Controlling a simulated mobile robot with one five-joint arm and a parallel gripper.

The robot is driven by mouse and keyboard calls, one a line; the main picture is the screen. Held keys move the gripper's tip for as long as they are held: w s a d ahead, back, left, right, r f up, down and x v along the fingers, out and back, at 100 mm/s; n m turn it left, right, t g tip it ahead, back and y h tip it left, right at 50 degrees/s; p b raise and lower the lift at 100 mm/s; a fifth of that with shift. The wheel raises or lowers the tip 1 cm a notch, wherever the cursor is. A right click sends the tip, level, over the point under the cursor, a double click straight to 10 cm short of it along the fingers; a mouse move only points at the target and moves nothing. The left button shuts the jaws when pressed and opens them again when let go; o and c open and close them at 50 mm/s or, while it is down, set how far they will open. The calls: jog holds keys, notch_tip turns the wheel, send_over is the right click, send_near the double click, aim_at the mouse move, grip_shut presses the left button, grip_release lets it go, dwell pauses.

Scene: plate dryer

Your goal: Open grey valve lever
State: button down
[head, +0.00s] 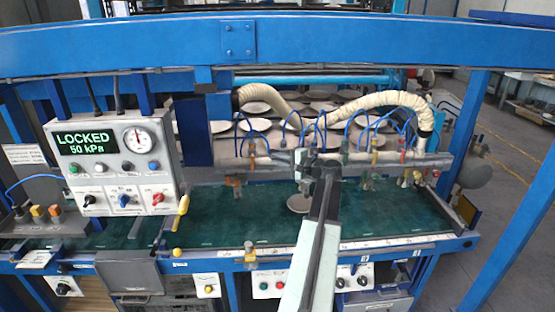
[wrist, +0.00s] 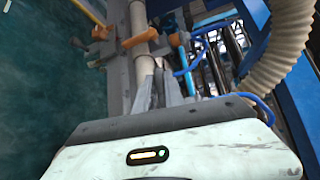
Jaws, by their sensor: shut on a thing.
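My gripper (head: 304,160) is at the pale manifold pipe above the green table, near the middle of the head view. Its grey fingers also show in the wrist view (wrist: 163,82), where they are shut beside the pipe (wrist: 139,35). They are shut on the grey valve lever, which is mostly hidden between and behind them. I cannot make out the lever's angle. Orange-handled valves (wrist: 105,32) sit on the pipe near the fingers. A blue tube (wrist: 184,70) passes close on the right.
A control box (head: 118,165) at left reads LOCKED, 50 kPa. A ribbed hose (head: 395,98) arches over the pipe and is close at right in the wrist view. Thin blue tubes crowd the manifold. A blue beam (head: 350,42) spans above. The green table (head: 230,215) is largely clear.

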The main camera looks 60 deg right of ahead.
jog(key=shift+p, duration=0.3)
jog(key=shift+s+d+f+n+g+h+p, duration=0.1)
jog(key=shift+f+n+g+h+p, duration=0.15)
jog(key=shift+n+g+p, duration=1)
jog(key=shift+s+f+n+g+h+p, duration=0.15)
jog(key=shift+f+n+g+p, duration=0.2)
jog(key=shift+g+p, duration=0.95)
jog(key=shift+f+t+p, duration=0.1)
jog(key=shift+t+p, duration=0.15)
jog(key=shift+p, duration=0.2)
jog(key=c, duration=1.4)
grip_release()
jog(key=shift+c, duration=0.2)
